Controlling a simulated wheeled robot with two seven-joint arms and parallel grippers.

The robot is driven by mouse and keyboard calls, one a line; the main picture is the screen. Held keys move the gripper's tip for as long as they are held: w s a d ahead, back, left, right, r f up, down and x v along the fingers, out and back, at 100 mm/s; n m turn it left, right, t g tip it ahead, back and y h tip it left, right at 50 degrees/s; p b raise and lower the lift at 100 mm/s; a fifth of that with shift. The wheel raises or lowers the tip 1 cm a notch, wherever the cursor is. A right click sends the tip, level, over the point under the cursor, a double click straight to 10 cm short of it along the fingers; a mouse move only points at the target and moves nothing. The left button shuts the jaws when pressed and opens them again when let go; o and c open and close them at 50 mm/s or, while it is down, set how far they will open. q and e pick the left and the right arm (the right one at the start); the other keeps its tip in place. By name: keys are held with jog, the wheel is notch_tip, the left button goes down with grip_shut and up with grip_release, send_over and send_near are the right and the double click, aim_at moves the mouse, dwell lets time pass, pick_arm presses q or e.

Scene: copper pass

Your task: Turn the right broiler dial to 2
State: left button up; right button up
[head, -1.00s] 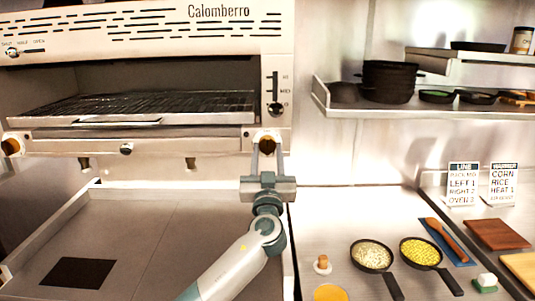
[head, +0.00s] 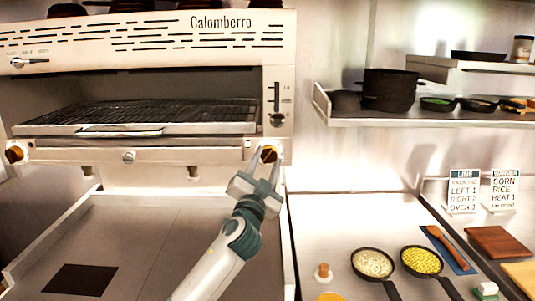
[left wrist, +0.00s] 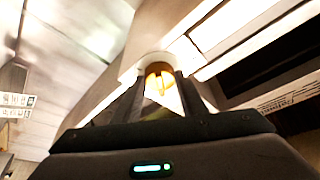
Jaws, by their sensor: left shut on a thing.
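The broiler (head: 200,154) fills the left of the head view, with a brass-coloured dial at each end of its front rail. The right dial (head: 269,152) is between the fingertips of my left gripper (head: 268,158). That gripper is shut on it and is rolled, its body leaning down and to the left. In the left wrist view the dial's yellow face (left wrist: 158,76) shows between the two dark fingers. Its number marks cannot be read. The left dial (head: 15,154) is untouched. My right gripper is not in view.
A vertical slider (head: 277,119) sits above the right dial. A LINE card (head: 464,191) and a WARMER card (head: 504,190) stand at the right. Pans of rice (head: 373,263) and corn (head: 421,261) sit on the counter. A shelf (head: 400,121) holds dark pots.

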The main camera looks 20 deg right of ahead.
pick_arm(q)
jog(key=m+g+p, duration=0.1)
jog(key=m+p, duration=0.2)
jog(key=m+g+p, duration=0.1)
jog(key=m+p, duration=0.2)
jog(key=p, duration=0.1)
jog(key=r+m+g+h+p, duration=0.1)
jog(key=m+p, duration=0.1)
jog(key=p, duration=0.1)
jog(key=shift+a+r+m+g, duration=0.1)
jog(key=shift+a+m+g, duration=0.1)
jog(key=shift+m+g, duration=0.15)
jog(key=shift+m+g+p, duration=0.25)
jog(key=shift+m+p, duration=0.5)
jog(key=shift+m, duration=0.2)
jog(key=shift+m+g+y, duration=0.5)
jog(key=shift+m+y, duration=0.1)
jog(key=shift+m, duration=1)
jog(key=o, duration=1.1)
jog(key=shift+c, duration=0.2)
